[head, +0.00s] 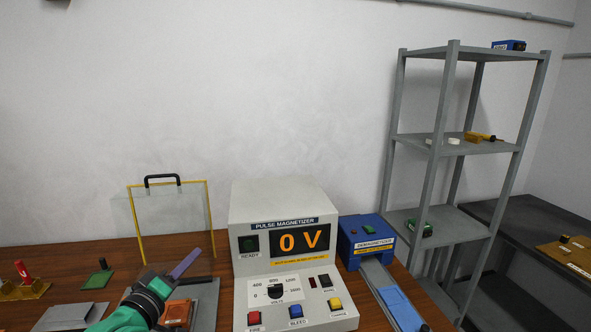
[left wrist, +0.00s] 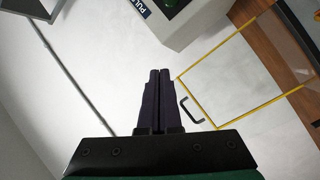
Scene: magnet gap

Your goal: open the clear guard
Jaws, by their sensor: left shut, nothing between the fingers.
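The clear guard (head: 160,212) is a see-through panel with yellow edging and a black handle (head: 162,178) on its top edge. It stands upright at the back of the table, left of the pulse magnetizer. In the left wrist view the guard (left wrist: 240,85) and its handle (left wrist: 188,112) lie just right of the fingers. My left gripper (head: 186,262) is shut and empty, in front of and below the guard in the head view. The fingers (left wrist: 160,72) are together and apart from the handle. My right gripper is not in view.
The pulse magnetizer (head: 285,218) shows 0 V and stands right of the guard. A blue demagnetizer (head: 368,236) is beside it. An orange block (head: 178,312) sits under my left arm. A red-handled part (head: 24,272) and a green part (head: 101,278) are at left. A grey shelf (head: 440,135) stands behind at right.

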